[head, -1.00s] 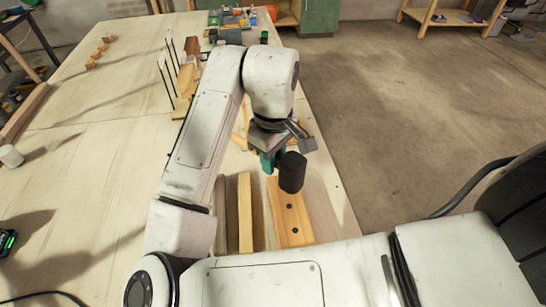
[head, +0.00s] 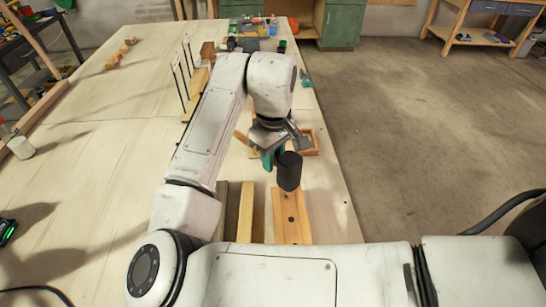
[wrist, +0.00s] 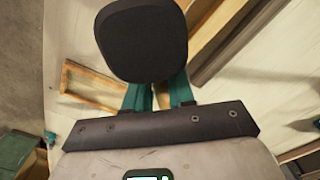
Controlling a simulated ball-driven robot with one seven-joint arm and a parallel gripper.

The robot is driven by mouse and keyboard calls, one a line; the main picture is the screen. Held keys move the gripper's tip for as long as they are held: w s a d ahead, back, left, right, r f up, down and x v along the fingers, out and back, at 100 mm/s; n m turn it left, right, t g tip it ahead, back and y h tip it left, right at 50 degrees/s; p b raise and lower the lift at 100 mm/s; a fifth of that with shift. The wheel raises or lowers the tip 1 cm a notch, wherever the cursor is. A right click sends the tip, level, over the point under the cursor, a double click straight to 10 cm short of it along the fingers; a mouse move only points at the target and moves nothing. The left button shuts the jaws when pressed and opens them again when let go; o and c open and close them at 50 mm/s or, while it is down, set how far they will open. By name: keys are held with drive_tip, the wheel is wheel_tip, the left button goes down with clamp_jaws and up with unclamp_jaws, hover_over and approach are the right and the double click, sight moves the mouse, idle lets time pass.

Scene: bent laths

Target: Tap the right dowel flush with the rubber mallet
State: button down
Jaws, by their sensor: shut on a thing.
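My gripper (head: 269,158), with teal fingers, is shut on the rubber mallet. In the head view the mallet's black head (head: 289,171) hangs just right of the fingers, over the far end of a light wooden board (head: 292,232). A dark round spot shows on the board's top below the mallet; I cannot tell whether it is a hole or a dowel. No dowel stands out clearly. In the wrist view the mallet head (wrist: 142,40) fills the top middle, beyond the teal fingers (wrist: 158,95). The handle is mostly hidden.
Other laths (head: 246,212) lie left of the board, partly behind my arm. A small wooden frame (head: 306,142) lies beyond the mallet, near the bench's right edge; it also shows in the wrist view (wrist: 92,90). Upright dark rods (head: 184,72) stand further back. The left bench is mostly clear.

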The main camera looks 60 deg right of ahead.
drive_tip(key=shift+f, duration=0.1)
wheel_tip(320, 180, down, 5)
drive_tip(key=b, duration=0.3)
wheel_tip(320, 180, up, 5)
drive_tip(key=p, duration=0.5)
drive_tip(key=shift+p, duration=0.4)
wheel_tip(320, 180, up, 4)
drive_tip(key=p, duration=0.4)
drive_tip(key=shift+r, duration=0.2)
drive_tip(key=shift+f, duration=0.1)
